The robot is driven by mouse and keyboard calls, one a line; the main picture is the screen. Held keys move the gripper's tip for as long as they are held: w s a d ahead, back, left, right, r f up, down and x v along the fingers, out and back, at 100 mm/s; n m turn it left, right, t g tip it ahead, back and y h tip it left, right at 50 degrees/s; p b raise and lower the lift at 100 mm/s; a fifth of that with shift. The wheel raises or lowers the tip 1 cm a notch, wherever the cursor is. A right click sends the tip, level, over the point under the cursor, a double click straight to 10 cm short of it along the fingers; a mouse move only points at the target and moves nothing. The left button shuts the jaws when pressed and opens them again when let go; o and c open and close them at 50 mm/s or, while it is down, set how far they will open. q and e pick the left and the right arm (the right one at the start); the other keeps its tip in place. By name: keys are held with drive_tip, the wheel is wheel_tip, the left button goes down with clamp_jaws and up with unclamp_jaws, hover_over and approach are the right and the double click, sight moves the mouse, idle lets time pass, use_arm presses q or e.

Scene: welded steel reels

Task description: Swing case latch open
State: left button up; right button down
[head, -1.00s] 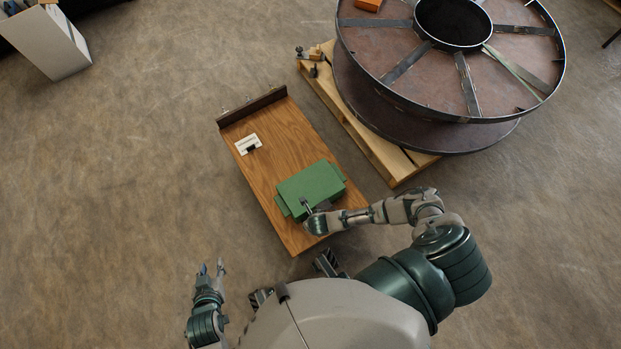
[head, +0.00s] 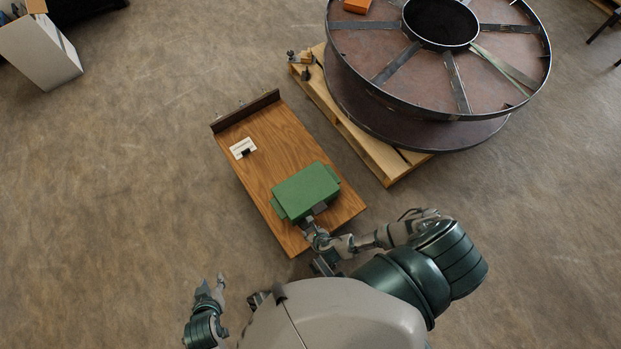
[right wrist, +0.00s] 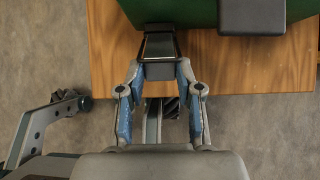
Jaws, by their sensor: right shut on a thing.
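The green case (head: 305,188) lies closed on the wooden table. Its near side carries a dark latch (right wrist: 160,45), which hangs out from the case edge in the right wrist view. My right gripper (right wrist: 160,72) is shut on the latch's outer end; in the head view it (head: 308,224) is at the case's near side. My left gripper (head: 212,290) is open and empty, left of the table and away from the case.
The wooden table (head: 262,150) has a raised dark back edge and a white plate (head: 243,148) with a dark part on it. A large steel reel (head: 430,125) rests on a wooden pallet (head: 395,165) at the right. Open floor lies left of the table.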

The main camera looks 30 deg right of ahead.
drive_tip(key=c, duration=0.8)
unclamp_jaws()
drive_tip(key=shift+a, duration=0.1)
drive_tip(key=shift+o, duration=0.2)
drive_tip(key=shift+s+r, duration=0.15)
drive_tip(key=v, duration=1.1)
drive_tip(key=shift+r, duration=0.2)
drive_tip(key=shift+s, duration=0.15)
drive_tip(key=shift+c, duration=0.2)
